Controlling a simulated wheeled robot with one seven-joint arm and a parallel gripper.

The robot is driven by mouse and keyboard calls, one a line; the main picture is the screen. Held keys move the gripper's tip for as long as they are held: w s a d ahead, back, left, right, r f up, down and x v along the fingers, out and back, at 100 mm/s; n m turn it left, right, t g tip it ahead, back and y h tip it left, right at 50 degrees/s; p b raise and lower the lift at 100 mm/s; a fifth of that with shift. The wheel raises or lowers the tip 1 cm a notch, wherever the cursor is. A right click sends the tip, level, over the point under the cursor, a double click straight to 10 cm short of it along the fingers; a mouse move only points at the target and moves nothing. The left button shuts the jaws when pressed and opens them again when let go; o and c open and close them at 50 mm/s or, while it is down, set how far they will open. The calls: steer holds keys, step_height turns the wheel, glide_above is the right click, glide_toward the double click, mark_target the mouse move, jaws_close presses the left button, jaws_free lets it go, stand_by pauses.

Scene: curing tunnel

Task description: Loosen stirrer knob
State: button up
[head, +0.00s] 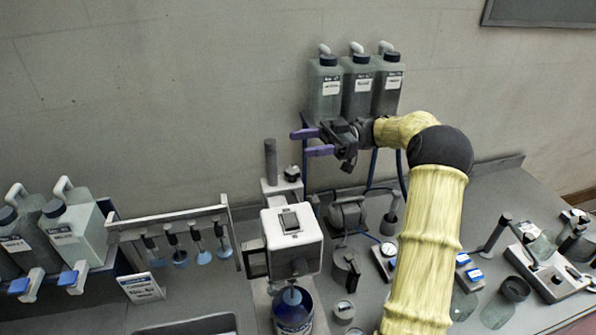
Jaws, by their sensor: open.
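The stirrer's white head (291,229) stands on a post at the centre of the bench, with a dark switch panel on top. A dark knob (291,174) shows by the post behind the head; I cannot tell for sure that it is the stirrer knob. My gripper (306,142) has two purple fingers spread apart and pointing left. It is empty, held above and behind the stirrer head, near the wall, and apart from the knob.
Several grey jugs (357,85) stand on a raised rack behind my gripper. A rail with hanging blue-tipped stirrers (181,258) and more jugs (75,231) are on the left. Small instruments and a scale-like device (550,270) crowd the right bench. A sink (190,326) is at front left.

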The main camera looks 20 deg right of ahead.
mark_target(298, 178)
steer(key=s+d+f+m+t+h, duration=0.4)
steer(key=s+m+t, duration=0.2)
steer(key=s+t, duration=0.1)
steer(key=s+d+f+m+t+h, duration=0.4)
steer(key=s+f+m+t, duration=0.1)
steer(key=t, duration=0.5)
steer(key=shift+s+f+m, duration=0.15)
steer(key=shift+s+m, duration=0.65)
steer(key=shift+s, duration=0.2)
steer(key=p+x, duration=0.6)
steer(key=x, duration=1)
steer(key=shift+w+r+p, duration=0.2)
steer(key=shift+r+p, duration=0.1)
steer(key=shift+p, duration=0.05)
steer(key=shift+w+a+f, duration=0.1)
steer(key=shift+w+a, duration=0.25)
steer(key=shift+w, duration=0.05)
steer(key=shift+c, duration=0.3)
steer(key=c, duration=0.9)
